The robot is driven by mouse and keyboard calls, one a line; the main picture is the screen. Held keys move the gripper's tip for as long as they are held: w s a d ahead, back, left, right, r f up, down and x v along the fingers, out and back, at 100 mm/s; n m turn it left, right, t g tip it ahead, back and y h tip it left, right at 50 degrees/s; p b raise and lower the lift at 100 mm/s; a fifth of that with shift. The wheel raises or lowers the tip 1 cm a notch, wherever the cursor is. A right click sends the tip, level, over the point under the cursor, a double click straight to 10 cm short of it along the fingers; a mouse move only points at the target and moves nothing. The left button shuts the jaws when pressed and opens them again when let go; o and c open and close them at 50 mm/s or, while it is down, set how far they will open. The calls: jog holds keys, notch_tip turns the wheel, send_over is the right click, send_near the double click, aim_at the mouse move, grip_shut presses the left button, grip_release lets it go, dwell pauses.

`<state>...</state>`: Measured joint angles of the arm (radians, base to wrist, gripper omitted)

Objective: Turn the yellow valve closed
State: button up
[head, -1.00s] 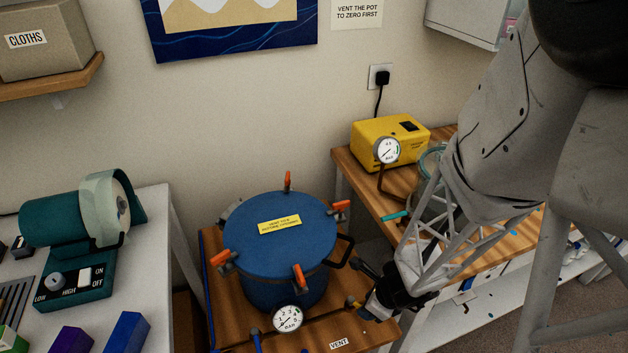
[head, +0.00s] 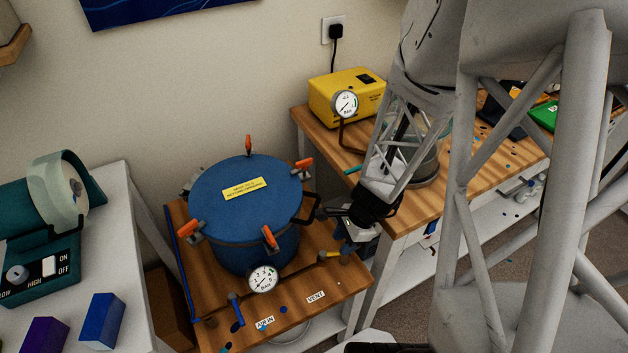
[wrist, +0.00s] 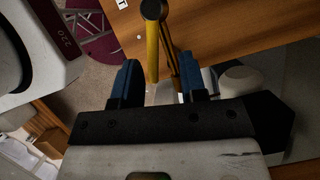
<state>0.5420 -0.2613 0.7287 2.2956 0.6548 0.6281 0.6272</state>
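The yellow valve (head: 328,254) is a small yellow lever on the pipe at the right of the blue pot (head: 245,215), above the VENT label. In the wrist view the yellow lever (wrist: 152,50) runs from a dark round cap down toward my fingers. My gripper (wrist: 157,75) is open, with blue fingertips on either side of the lever's near end. Gaps show on both sides in that view; I cannot tell the depth between lever and fingers. In the head view my gripper (head: 342,220) is above and behind the valve, its fingers partly hard to make out.
A pressure gauge (head: 263,278) and a blue-handled valve (head: 236,308) are left of the yellow valve. Orange clamps and a black handle (head: 308,210) ring the pot. A yellow pump (head: 346,95) stands on the wooden bench behind. The stand's front right is clear.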

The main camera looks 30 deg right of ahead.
jog(key=w+v, duration=0.1)
jog(key=v, duration=0.9)
jog(key=s+a+r+n+h, duration=0.1)
jog(key=a+r+n, duration=0.5)
jog(key=r, duration=0.3)
jog(key=s+a+r+n+h, duration=0.1)
jog(key=a+r+n+h, duration=0.1)
jog(key=a+r+n, duration=0.5)
jog(key=shift+s+a+r+n+t+h, duration=0.15)
jog(key=shift+a+r+n+t+h, duration=0.2)
jog(key=shift+r+n, duration=1.2)
jog(key=shift+r+m, duration=0.25)
